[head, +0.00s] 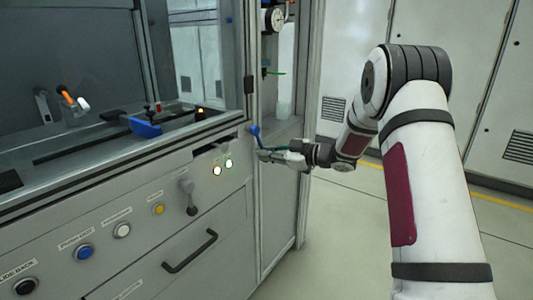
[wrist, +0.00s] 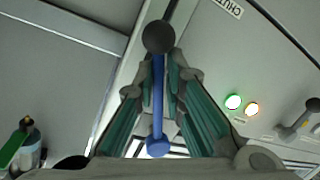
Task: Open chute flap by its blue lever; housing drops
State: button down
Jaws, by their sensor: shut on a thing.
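The blue lever (head: 255,132) sticks out at the right front corner of the machine, its rounded blue end upward in the head view. My gripper (head: 265,153) is at this lever, reaching in from the right. In the wrist view the blue lever (wrist: 157,105) runs lengthwise between the two green-padded fingers of my gripper (wrist: 158,78), which are shut on it. A dark round knob or pivot shows at the lever's far end. I cannot clearly make out the chute flap or identify the housing.
Two lit lamps (head: 222,167) sit on the front panel beside the lever. A grey handle (head: 188,196), buttons and a drawer pull (head: 190,251) are further left. A bottle (wrist: 28,145) stands left in the wrist view. The floor to the right is clear.

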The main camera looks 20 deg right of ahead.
jog(key=shift+d+f, duration=0.1)
jog(key=shift+d, duration=0.15)
jog(key=c, duration=1.7)
grip_release()
jog(key=v, duration=1.2)
